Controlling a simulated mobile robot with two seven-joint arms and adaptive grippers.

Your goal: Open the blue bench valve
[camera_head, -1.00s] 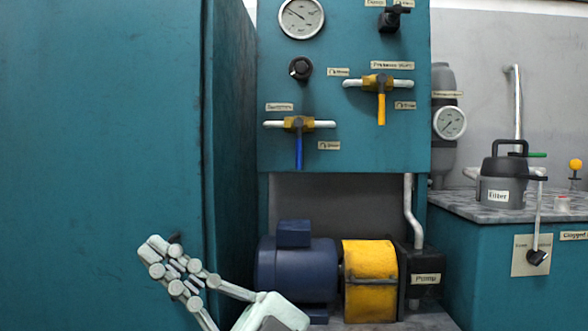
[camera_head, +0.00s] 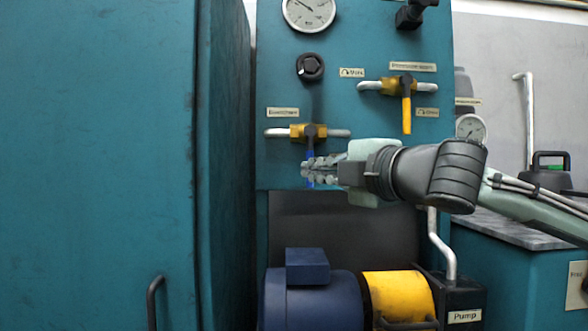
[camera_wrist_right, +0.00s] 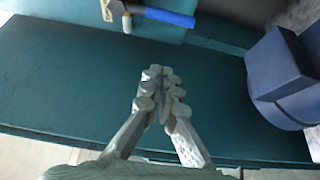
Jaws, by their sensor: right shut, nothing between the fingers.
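The blue bench valve has a yellow body (camera_head: 308,132) on a short white pipe on the teal panel. Its blue handle (camera_head: 310,155) hangs straight down, partly hidden by my right gripper. My right gripper (camera_head: 305,171) comes in from the right in front of the handle, fingers closed together and empty. In the wrist view the blue handle (camera_wrist_right: 168,17) lies beyond the shut fingertips (camera_wrist_right: 160,73), with a gap visible between them. My left gripper is not in view.
A similar valve with a yellow handle (camera_head: 407,115) sits above right. A black knob (camera_head: 310,67) and a gauge (camera_head: 309,13) are higher up. A blue motor (camera_head: 318,300) stands below, and a large teal cabinet (camera_head: 100,150) fills the left.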

